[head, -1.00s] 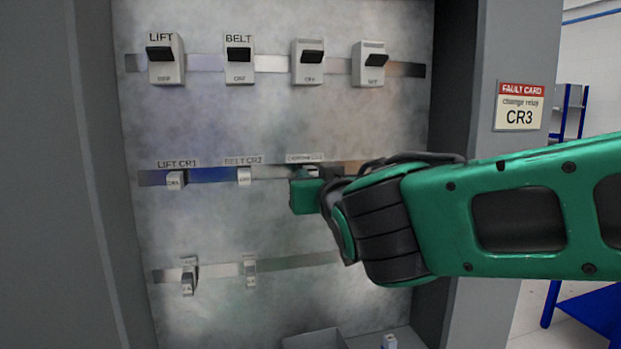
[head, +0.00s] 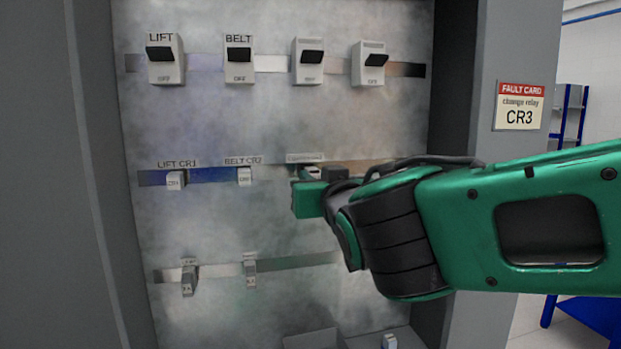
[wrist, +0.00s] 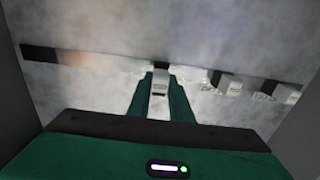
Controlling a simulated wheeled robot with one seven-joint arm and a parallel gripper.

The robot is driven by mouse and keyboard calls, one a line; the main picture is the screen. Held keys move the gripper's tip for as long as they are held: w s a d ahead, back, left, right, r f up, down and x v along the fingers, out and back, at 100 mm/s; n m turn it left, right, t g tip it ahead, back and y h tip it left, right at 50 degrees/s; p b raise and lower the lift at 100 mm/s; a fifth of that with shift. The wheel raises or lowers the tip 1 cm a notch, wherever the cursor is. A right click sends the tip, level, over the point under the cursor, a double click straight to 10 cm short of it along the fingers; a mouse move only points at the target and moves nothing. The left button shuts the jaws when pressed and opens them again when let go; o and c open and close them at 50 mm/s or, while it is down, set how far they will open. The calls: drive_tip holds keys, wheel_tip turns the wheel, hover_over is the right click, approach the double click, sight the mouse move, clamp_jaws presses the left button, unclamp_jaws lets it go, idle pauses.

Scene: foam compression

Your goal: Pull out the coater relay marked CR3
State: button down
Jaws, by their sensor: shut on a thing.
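My gripper (head: 312,178) is at the third place of the middle rail, with its green fingers closed on the sides of a small light-grey relay (wrist: 160,84). In the head view, the fingers hide most of this relay, and the label above it is too blurred to read. Whether the relay still touches its seat on the rail cannot be told. The fault card (head: 519,107) on the right cabinet post reads "change relay CR3".
Relays under LIFT CR1 (head: 175,180) and BELT CR2 (head: 244,176) sit left of my gripper on the same rail. Several black-levered switches (head: 239,60) line the top rail. Two small units (head: 189,278) sit on the lower rail. A grey bin (head: 313,339) stands below.

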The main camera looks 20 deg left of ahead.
drive_tip(key=shift+v, duration=2)
